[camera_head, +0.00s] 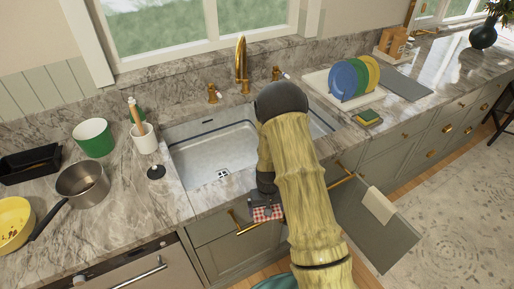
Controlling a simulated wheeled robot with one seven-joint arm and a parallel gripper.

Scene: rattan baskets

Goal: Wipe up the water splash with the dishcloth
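I also cannot tell if the cloth hangs on the bar. I cannot make out a water splash; my arm hides part of the sink and counter.
The white sink (205,157) has a brass faucet (241,65) behind it. A saucepan (82,184), green pot (93,137) and utensil cup (144,138) stand left. Plates (343,80) and sponges (367,117) are right. An open cabinet door (365,226) juts out with a cream towel (379,205).

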